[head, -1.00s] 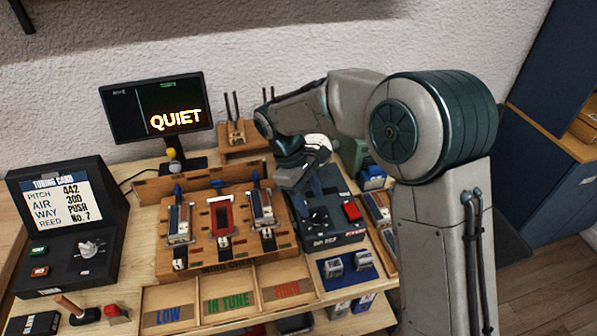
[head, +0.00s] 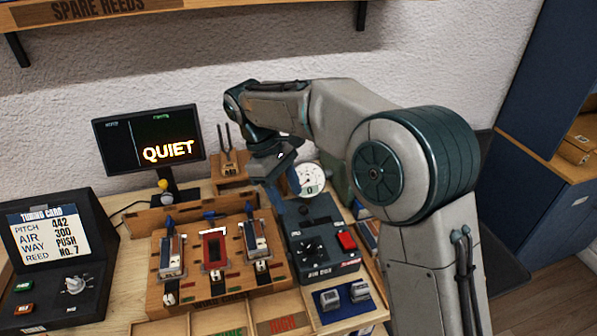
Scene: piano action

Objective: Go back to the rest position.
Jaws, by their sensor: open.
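My gripper (head: 272,165) is raised above the back of the bench, between the wooden reed block and the air box (head: 318,245). Its fingers point down and are small and partly hidden by the wrist. It looks empty. The air box has a black knob, a red switch (head: 346,241) and a round white gauge (head: 309,180) at its back. The wind chest (head: 215,290) stands to the left of it with several reed slots. The monitor (head: 148,145) reads QUIET.
The tuning card console (head: 52,240) stands at the left. A wooden holder with upright prongs (head: 231,170) is behind the wind chest. A spare reeds shelf (head: 190,15) hangs on the wall above. A blue tray (head: 345,303) with two small grey parts lies at the front right.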

